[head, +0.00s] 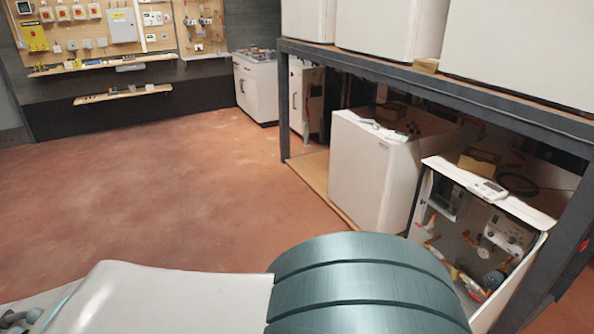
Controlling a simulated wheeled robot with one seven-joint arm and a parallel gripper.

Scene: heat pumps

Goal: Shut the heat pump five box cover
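An open heat pump box (474,232) stands at the right on the lower level of the rack, its front uncovered. Pipes, a gauge panel and other fittings show inside it. A white flap or lid edge (511,199) runs along its top, with a small grey device (488,190) on it. I cannot tell which unit is number five, nor which part is its cover. My gripper is not in view.
A closed white box (372,172) stands left of the open one. The dark rack frame (450,88) carries more white units (385,25) above. A white cabinet (256,87) and a tool board (95,30) are at the back. The reddish floor (180,180) at left is clear.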

